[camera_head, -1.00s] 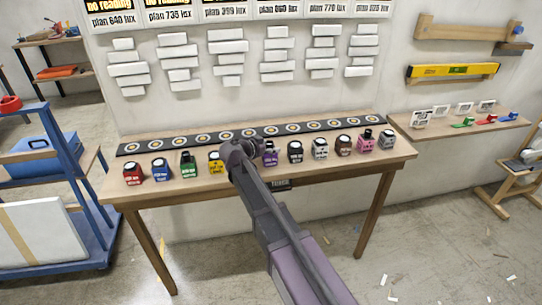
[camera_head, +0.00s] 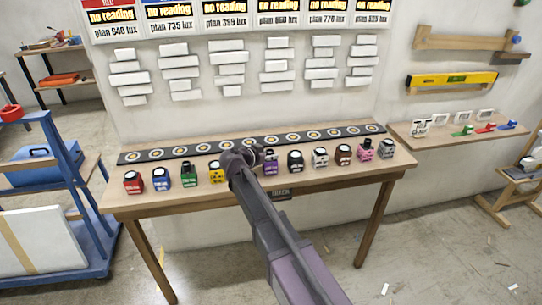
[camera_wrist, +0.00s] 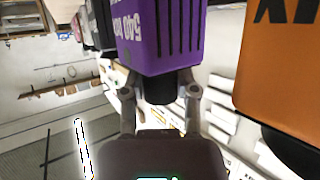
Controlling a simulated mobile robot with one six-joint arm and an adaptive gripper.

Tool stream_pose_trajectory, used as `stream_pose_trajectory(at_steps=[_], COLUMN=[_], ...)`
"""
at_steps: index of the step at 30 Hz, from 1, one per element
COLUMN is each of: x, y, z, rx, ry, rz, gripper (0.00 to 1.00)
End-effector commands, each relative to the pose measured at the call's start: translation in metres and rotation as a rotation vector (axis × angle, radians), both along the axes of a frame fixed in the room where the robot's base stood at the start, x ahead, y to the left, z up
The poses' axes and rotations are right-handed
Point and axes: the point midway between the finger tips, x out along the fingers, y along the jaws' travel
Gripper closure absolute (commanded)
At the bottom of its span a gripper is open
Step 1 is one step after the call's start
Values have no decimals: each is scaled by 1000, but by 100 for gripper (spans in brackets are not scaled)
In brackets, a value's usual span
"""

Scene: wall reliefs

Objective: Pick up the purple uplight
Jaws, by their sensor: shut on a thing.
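The purple uplight (camera_head: 271,167) is in the row of small coloured lights on the wooden table. In the wrist view the purple uplight (camera_wrist: 158,35) is large, with white lettering and dark slots. My gripper (camera_wrist: 160,92) is shut on its black neck, one finger on each side. In the head view my gripper (camera_head: 257,156) reaches it from the left, with my arm in front of part of the row. I cannot tell whether the uplight is clear of the tabletop.
An orange light (camera_wrist: 285,65) is close beside the purple one in the wrist view. A black light (camera_head: 296,161) stands just right of it, and a yellow light (camera_head: 216,172) stands left of my arm. A black strip of ringed discs (camera_head: 185,153) lies behind the row.

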Motion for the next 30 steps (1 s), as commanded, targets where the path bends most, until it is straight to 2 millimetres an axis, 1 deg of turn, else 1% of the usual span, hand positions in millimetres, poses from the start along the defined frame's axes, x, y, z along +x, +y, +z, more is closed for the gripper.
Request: stream_pose_trajectory(at_steps=[1,11,13,21,24,30], x=[0,0,-20,-84,-105,-137], y=[0,0,-3,-9,-11,-13], z=[6,35,32,38,40,43], rx=[-1,-2,-1,-3,-2,-2], ry=[-1,-1,-1,-2,-1,-2], rz=[0,0,2,3,2,1], gripper=[100,100,100,100,100,100])
